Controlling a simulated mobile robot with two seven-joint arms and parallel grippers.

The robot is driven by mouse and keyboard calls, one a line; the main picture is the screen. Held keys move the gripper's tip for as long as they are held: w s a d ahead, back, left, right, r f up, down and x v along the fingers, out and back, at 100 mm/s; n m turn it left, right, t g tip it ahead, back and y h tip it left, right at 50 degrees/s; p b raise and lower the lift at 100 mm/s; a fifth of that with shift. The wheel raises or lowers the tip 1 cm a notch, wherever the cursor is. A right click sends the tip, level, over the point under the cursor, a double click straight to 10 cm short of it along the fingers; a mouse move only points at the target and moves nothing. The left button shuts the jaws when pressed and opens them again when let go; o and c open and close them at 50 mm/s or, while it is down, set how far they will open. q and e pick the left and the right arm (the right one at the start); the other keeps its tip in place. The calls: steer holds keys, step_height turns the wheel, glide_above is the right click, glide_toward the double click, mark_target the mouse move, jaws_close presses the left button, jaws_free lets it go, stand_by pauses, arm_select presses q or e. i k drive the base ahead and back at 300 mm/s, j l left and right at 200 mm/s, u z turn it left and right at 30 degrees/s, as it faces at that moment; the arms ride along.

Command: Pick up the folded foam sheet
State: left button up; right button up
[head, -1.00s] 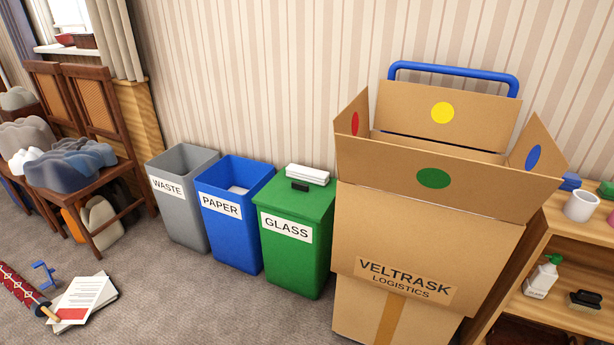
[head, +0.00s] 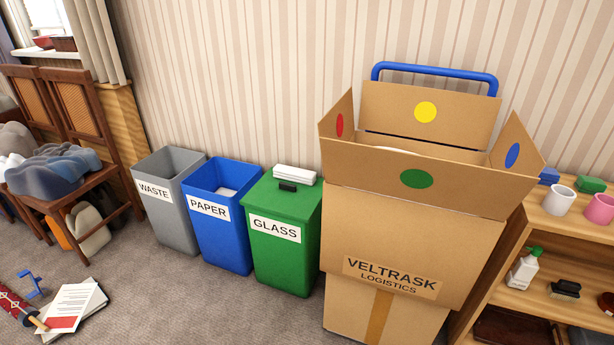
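A small white layered slab, which looks like the folded foam sheet (head: 294,173), lies flat on the lid of the green bin marked GLASS (head: 287,258), towards its back edge. A dark handle or block (head: 287,187) sits on the lid just in front of it. Neither of my grippers is in view, so what they hold cannot be seen.
A large open cardboard box (head: 410,230) stands right of the green bin, a blue rail behind it. Left are the blue PAPER bin (head: 222,237) and grey WASTE bin (head: 172,213). A wooden shelf (head: 529,236) is at right; papers (head: 72,308) lie on the floor.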

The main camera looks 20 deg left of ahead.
mark_target(285, 173)
steer(key=i+j+z, duration=0.15)
steer(key=j+z, duration=0.7)
steer(key=j, duration=0.15)
steer(key=j+z, duration=0.45)
steer(key=i+j, duration=0.05)
steer(key=j, duration=0.1)
